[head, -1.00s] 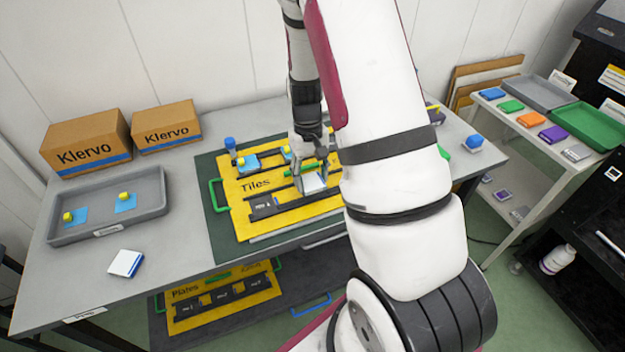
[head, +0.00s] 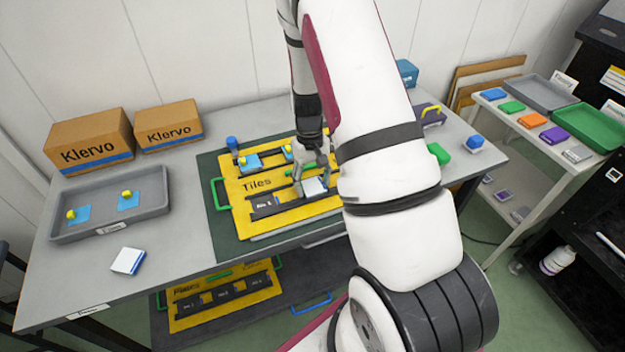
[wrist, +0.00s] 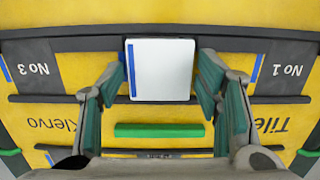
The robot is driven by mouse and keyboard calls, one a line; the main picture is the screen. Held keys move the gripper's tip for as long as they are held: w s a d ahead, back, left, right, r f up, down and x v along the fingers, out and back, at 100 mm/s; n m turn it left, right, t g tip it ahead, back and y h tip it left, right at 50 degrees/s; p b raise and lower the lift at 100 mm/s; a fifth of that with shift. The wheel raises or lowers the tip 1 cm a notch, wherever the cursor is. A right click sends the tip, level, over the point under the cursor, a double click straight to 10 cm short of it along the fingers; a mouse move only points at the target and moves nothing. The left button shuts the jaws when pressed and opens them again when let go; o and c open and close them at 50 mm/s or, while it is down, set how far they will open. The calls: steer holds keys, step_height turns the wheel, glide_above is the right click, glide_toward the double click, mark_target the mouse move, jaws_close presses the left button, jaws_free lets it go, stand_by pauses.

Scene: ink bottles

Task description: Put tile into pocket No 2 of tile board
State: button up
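A white tile (wrist: 162,70) with a blue stripe along one edge lies over the middle of the tile board's black strip, between the labels No 3 (wrist: 32,70) and No 1 (wrist: 287,71). It covers the middle pocket, whose label is hidden. My gripper (wrist: 161,76) has one finger on each side of the tile, close against its edges. In the head view my gripper (head: 313,182) is low over the yellow tile board (head: 238,191), with the tile (head: 315,187) between its fingers. I cannot tell whether the tile is fully seated.
A second white-and-blue tile (head: 128,261) lies on the grey table at left, near a grey tray (head: 72,232). A blue-topped stamp (head: 232,146) stands at the board's back left corner. A green bar (wrist: 160,131) is beside the strip. Boxes (head: 88,142) stand behind.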

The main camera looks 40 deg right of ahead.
mark_target(311, 181)
steer(key=shift+r, duration=0.1)
steer(key=a+r+t, duration=0.1)
steer(key=a+r, duration=0.1)
steer(key=r, duration=0.8)
steer(key=a+r+t, duration=0.1)
steer(key=a+r, duration=0.2)
steer(key=r, duration=0.7)
steer(key=s+a+r+n+t, duration=0.1)
steer(key=s+a+r+t, duration=0.1)
steer(key=s+a+r, duration=0.4)
steer(key=s+a+r+n+t, duration=0.2)
steer(key=s+a+r, duration=0.5)
steer(key=s, duration=0.4)
steer(key=shift+s+r+t+b, duration=0.3)
steer(key=shift+r+b, duration=0.15)
steer(key=shift+r, duration=0.25)
